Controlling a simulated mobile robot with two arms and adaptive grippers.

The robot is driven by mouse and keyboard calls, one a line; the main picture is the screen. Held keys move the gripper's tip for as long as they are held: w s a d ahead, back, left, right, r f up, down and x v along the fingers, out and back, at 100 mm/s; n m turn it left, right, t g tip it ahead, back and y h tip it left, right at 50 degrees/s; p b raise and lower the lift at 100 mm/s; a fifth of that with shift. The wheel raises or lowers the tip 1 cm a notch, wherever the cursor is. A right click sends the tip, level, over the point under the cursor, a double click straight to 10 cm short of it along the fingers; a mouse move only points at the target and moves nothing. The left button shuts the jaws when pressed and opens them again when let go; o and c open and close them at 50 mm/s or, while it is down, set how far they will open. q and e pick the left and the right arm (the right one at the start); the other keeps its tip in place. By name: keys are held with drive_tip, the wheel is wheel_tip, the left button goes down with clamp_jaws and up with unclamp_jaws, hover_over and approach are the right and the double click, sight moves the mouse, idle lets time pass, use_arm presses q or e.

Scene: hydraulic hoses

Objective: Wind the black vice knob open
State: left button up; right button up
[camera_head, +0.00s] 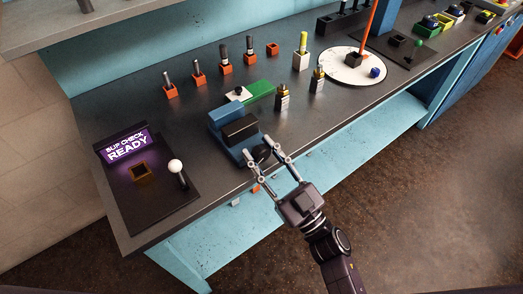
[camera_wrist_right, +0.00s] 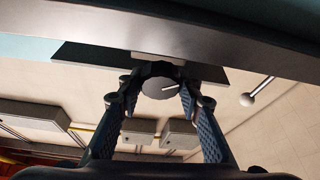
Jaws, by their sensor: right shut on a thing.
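The blue vice (camera_head: 222,115) stands near the front edge of the dark bench, with dark jaw blocks on top. Its black knob (camera_head: 261,154) faces the front edge. My right gripper (camera_head: 260,149) reaches in from the lower right with a finger on each side of the knob, shut on it. In the right wrist view the round, ridged knob (camera_wrist_right: 160,87) sits between the fingertips, with a pale line mark on its face. My left gripper is in neither view.
A purple-lit check station (camera_head: 128,148) with a white-tipped lever (camera_head: 175,166) stands left of the vice. Two brass-topped fittings (camera_head: 282,97) stand to its right. Orange holders with hose ends (camera_head: 198,78) line the back. A white turntable (camera_head: 353,67) is farther right.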

drive_tip(key=n+g+y, duration=0.1)
drive_tip(key=n, duration=0.2)
drive_tip(key=n+g+y+p, duration=0.1)
drive_tip(key=n+g, duration=0.1)
drive_tip(key=n, duration=0.2)
drive_tip(key=shift+a, duration=0.1)
drive_tip(key=shift+f+n+g+y, duration=0.1)
drive_tip(key=shift+n+g+y, duration=0.2)
drive_tip(key=shift+n, duration=0.2)
drive_tip(key=o, duration=1.2)
drive_tip(key=shift+s, duration=0.1)
drive_tip(key=shift+c, duration=0.2)
drive_tip(key=shift+s+d+f, duration=0.3)
drive_tip(key=shift+s+d, duration=0.05)
drive_tip(key=shift+d, duration=0.05)
drive_tip(key=v, duration=0.6)
drive_tip(key=shift+s+d, duration=0.3)
drive_tip(key=shift+s, duration=0.05)
